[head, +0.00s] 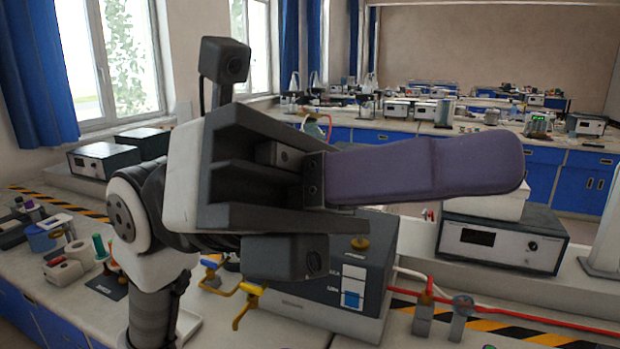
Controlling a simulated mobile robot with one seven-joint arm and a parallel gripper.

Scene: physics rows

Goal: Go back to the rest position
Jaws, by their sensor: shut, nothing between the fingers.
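My gripper (500,165) is raised in front of the camera, above the lab bench (275,328). Its long purple-grey fingers point to the right and lie together with nothing between them. The fingers are seen from the side, so one largely hides the other. My arm comes up from the lower left and touches nothing that I can see. My gripper hides part of the bench behind it.
A grey box instrument (345,290) with yellow-handled taps (248,300) stands below my gripper. A power-supply-like unit (500,240) is at the right, with red tubing (500,312) in front. Small items, including a green-topped piece (99,246), lie at the left. More benches stand behind.

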